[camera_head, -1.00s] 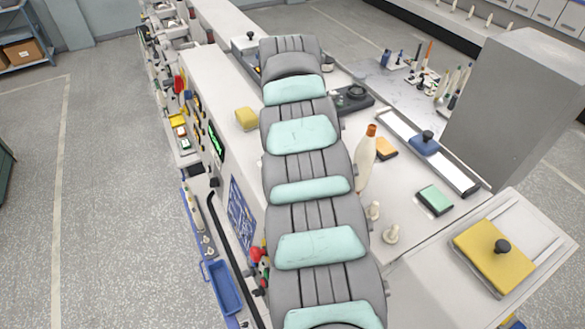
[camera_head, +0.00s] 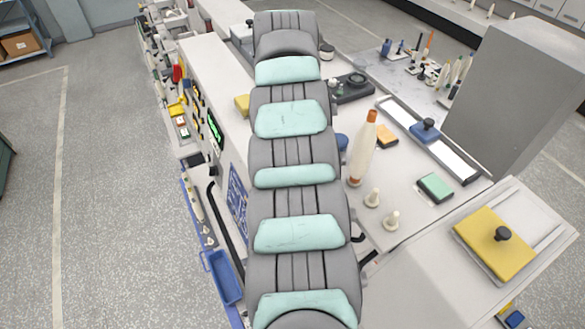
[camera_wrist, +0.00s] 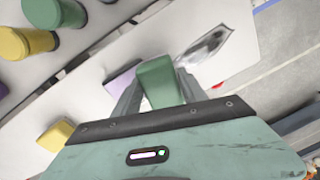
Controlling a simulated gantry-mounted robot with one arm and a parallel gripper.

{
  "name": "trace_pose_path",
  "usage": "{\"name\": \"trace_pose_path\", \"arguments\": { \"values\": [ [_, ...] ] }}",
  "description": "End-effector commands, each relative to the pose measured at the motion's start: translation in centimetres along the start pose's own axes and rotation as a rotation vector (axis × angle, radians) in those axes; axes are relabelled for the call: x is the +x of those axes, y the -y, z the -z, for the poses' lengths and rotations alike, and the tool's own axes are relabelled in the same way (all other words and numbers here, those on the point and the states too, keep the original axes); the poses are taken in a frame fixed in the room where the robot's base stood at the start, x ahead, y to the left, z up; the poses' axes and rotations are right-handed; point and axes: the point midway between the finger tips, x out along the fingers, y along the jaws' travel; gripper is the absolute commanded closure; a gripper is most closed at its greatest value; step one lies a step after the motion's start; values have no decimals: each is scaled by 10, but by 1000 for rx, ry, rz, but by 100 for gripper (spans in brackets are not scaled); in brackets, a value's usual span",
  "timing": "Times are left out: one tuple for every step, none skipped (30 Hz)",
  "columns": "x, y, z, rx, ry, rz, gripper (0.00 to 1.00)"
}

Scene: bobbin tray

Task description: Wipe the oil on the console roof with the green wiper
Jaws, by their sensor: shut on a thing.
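In the wrist view my gripper (camera_wrist: 158,95) is shut on the green wiper (camera_wrist: 158,78), a green block held between the two grey fingers. The oil (camera_wrist: 206,45) shows as a dark, glossy patch on the pale console roof (camera_wrist: 110,100), just beyond and to the right of the wiper. From this angle I cannot tell whether the wiper touches the roof, but it appears apart from the oil. In the head view my arm runs down the middle over the console (camera_head: 205,62) and hides the gripper, wiper and oil.
In the wrist view a yellow block (camera_wrist: 55,135) and a purple block (camera_wrist: 123,80) lie left of the wiper.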

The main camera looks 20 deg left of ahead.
Motion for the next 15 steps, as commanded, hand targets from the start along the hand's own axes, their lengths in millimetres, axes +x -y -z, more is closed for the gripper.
{"name": "trace_pose_path", "arguments": {
  "values": [
    [-32,-25,15,-30,10,-98,93],
    [-33,-24,15,-29,10,-95,99],
    [-33,-22,13,-26,9,-90,99],
    [-33,-21,12,-24,9,-86,99],
    [-33,-20,11,-22,8,-83,99],
    [-32,-19,10,-20,8,-80,99],
    [-32,-19,10,-20,7,-78,99],
    [-32,-18,9,-19,7,-76,99],
    [-31,-18,9,-19,7,-74,99],
    [-31,-17,9,-18,7,-73,99],
    [-30,-17,8,-18,7,-72,99],
    [-30,-17,8,-17,7,-70,99],
    [-31,-16,8,-17,7,-70,99],
    [-32,-16,8,-17,7,-69,99],
    [-34,-16,9,-18,7,-68,99]
  ]
}}
